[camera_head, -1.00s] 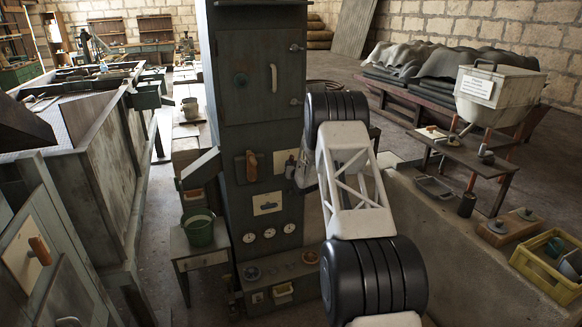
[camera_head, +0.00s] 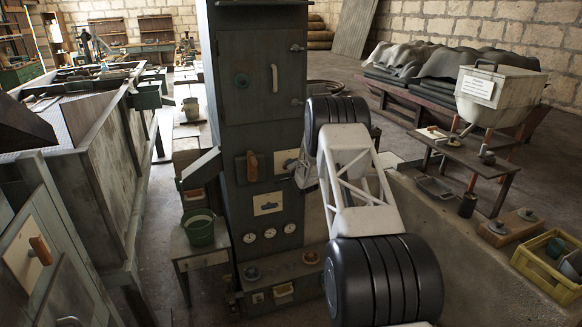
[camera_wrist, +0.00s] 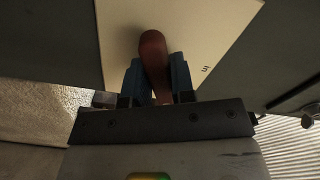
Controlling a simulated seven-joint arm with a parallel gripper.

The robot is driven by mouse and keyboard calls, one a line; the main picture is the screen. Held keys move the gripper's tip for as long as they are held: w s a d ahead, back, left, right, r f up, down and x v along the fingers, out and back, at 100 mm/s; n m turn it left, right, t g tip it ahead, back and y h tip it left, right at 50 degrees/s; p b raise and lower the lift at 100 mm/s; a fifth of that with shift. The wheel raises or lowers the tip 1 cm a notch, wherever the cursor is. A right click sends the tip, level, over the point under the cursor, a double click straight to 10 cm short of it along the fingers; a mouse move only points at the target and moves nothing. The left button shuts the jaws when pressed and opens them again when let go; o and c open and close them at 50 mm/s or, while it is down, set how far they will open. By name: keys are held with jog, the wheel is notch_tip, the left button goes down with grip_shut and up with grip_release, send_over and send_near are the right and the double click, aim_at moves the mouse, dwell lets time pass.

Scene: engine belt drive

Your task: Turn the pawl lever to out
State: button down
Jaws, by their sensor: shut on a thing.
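A reddish-brown lever (camera_wrist: 153,55) stands in front of a cream plate (camera_wrist: 205,25) in the wrist view, its rounded end upward in the picture. In the head view a pale plate (camera_head: 283,158) on the tall dark cabinet (camera_head: 268,100) shows beside the end of my arm. There, my arm hides the fingers and most of the lever.
The cabinet also carries a brown wooden handle (camera_head: 251,165), a second plate with a dark lever (camera_head: 267,203) and several gauges (camera_head: 270,233). A green bucket (camera_head: 199,228) stands on a small table to the left. A low bench (camera_head: 470,157) and yellow crate (camera_head: 545,262) are at right.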

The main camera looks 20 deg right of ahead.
jog(key=m, duration=0.5)
jog(key=shift+r, duration=0.1)
dwell(0.3)
jog(key=c, duration=1)
grip_release()
jog(key=shift+s, duration=0.15)
jog(key=s, duration=0.7)
jog(key=shift+s, duration=0.25)
jog(key=shift+r, duration=0.15)
